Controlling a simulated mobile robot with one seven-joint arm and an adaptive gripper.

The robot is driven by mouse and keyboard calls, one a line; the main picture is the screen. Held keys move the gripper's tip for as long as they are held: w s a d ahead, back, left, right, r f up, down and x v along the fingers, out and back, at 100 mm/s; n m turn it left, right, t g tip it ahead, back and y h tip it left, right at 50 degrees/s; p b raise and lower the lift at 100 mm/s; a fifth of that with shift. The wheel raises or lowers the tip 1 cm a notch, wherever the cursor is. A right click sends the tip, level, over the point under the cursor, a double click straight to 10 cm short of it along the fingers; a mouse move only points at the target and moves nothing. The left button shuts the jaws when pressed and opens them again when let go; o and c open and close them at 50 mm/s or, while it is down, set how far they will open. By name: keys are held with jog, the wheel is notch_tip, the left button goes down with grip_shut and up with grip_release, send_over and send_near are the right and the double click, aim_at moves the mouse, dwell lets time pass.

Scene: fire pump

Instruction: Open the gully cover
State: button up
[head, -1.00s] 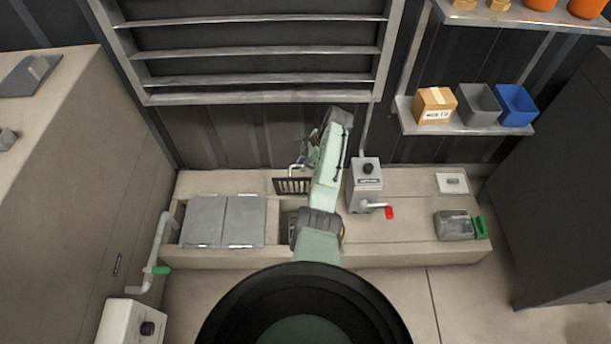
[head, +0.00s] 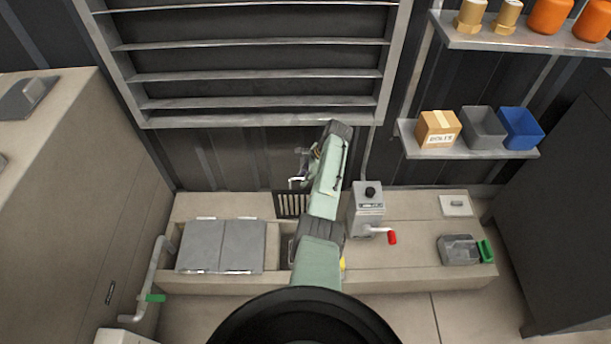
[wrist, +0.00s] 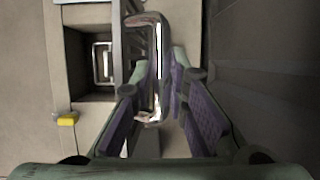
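The gully cover (head: 292,205) is a dark slotted grate. In the head view it stands raised, close to upright, at the back of the gully opening in the low concrete plinth. Its chrome handle (wrist: 160,68) runs between my fingertips in the wrist view, and the tips look closed against its bar. My gripper (wrist: 163,75) has purple finger pads. In the head view my gripper (head: 303,168) is small, just above the grate, and partly hidden by my arm. The square gully opening (wrist: 92,65) is dark, left of the handle in the wrist view.
Grey lids (head: 222,246) lie left of the opening. A grey control box (head: 367,207) with a red-handled lever (head: 391,237) stands close on the right. A louvred frame (head: 255,122) and a shelf (head: 470,150) with bins are on the wall behind.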

jog(key=shift+o, duration=1.3)
jog(key=shift+f, duration=0.2)
jog(key=shift+o, duration=0.8)
jog(key=shift+r, duration=0.15)
jog(key=shift+r, duration=0.15)
jog(key=v, duration=1.1)
jog(key=shift+d+r, duration=0.25)
jog(key=shift+r, duration=0.05)
jog(key=shift+c, duration=0.3)
